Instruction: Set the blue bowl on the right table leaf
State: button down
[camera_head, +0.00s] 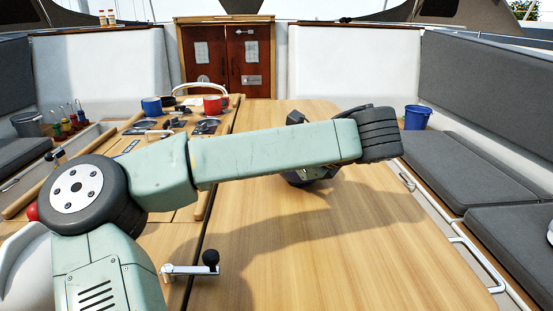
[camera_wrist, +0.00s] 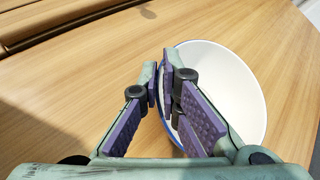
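The blue bowl (camera_wrist: 235,85) shows in the wrist view with a white inside and a blue edge. My gripper (camera_wrist: 161,82) has its fingertips close together at the bowl's left rim, one finger outside the wall and one over the inside, and looks shut on it. In the head view my gripper (camera_head: 308,178) is partly hidden behind my arm, over the right table leaf (camera_head: 320,250). The bowl is hidden there. I cannot tell whether the bowl touches the wood.
The left leaf side holds a blue mug (camera_head: 151,106), a red pot (camera_head: 213,105) and other galley items. A crank handle (camera_head: 208,262) stands by the leaf's left edge. A blue bucket (camera_head: 416,117) sits by the right bench (camera_head: 450,165). The leaf's front is clear.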

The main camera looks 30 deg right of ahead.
jog(key=shift+s+d+f, duration=0.1)
jog(key=shift+s+f, duration=0.05)
jog(key=c, duration=1.8)
grip_release()
jog(key=shift+r, duration=0.2)
